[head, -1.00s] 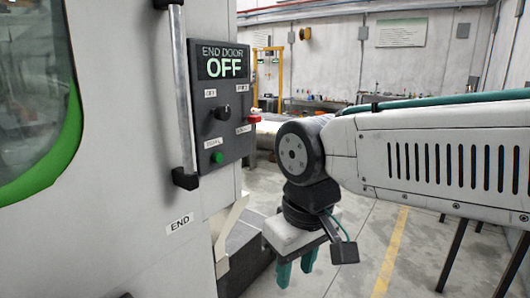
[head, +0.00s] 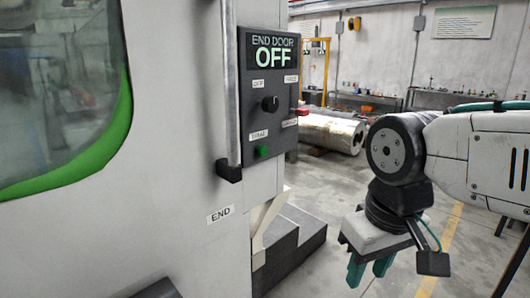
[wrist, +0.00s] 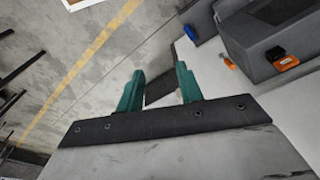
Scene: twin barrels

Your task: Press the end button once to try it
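The control panel (head: 246,105) is dark grey, with a lit display reading "END DOOR OFF". It is mounted on the machine's edge in the head view. It carries a green button (head: 262,150) at its lower part, a black knob (head: 270,104) in the middle, and a red button (head: 302,111) at its right side.
A vertical door handle (head: 229,90) stands left of the panel, and an "END" label (head: 220,214) is on the machine wall below. A dark step-like block (head: 290,250) lies at the machine's foot. Open floor (head: 330,190) lies between panel and arm. A metal cylinder (head: 335,131) lies behind.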

